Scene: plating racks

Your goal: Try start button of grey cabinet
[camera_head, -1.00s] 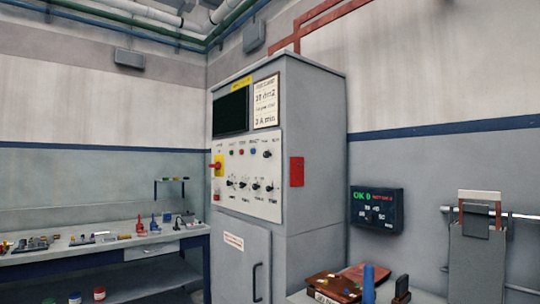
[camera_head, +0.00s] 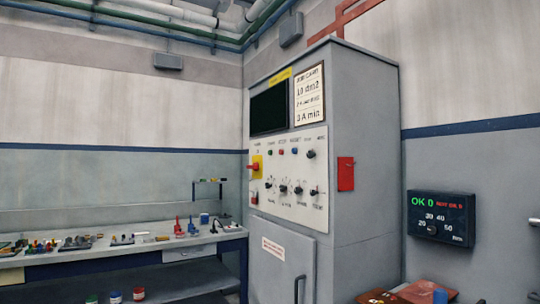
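The grey cabinet (camera_head: 355,225) stands in the corner, right of centre. Its white control panel (camera_head: 296,200) carries a row of small buttons: a green button (camera_head: 270,153), a red button (camera_head: 282,152) and a blue button (camera_head: 295,152), with a black knob (camera_head: 311,154) at the right. Their labels are too small to read surely. A red switch on a yellow plate (camera_head: 257,167) sits at the panel's left edge. Below are several black knobs. Above is a dark screen (camera_head: 268,108) beside a printed card (camera_head: 309,95). Neither gripper is in view.
A workbench (camera_head: 120,252) with small tools and bottles runs along the left wall. A dark display box (camera_head: 441,218) reading "OK 0" hangs on the right wall. A brown item (camera_head: 428,291) and a blue cylinder (camera_head: 440,296) show at the lower right edge.

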